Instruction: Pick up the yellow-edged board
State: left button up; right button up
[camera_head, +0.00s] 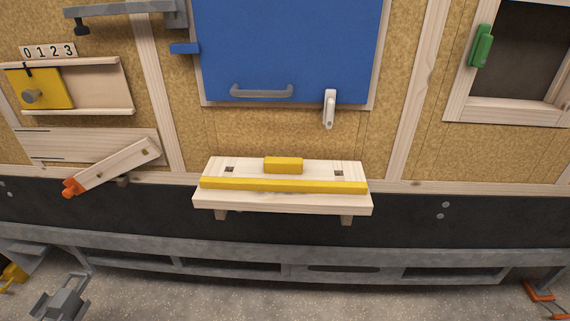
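The yellow-edged board (325,172) is pale wood with a yellow strip (283,185) along its front and a yellow block (283,165) on top. Two small dark square slots show on either side of the block. It lies flat against the wall below the blue door, on or as part of a pale wooden ledge (283,203) carried by two brackets. I cannot tell where board and ledge separate.
The blue door (290,45) has a grey handle (262,91) and a white latch (329,110) hanging above the board. A tilted wooden bar (118,167) with an orange end sticks out at left. A grey rail (330,266) runs below. Space before the board looks clear.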

aim_at(268, 173)
jog(key=u, duration=1.55)
jog(key=i, duration=1.3)
jog(key=z, duration=2.75)
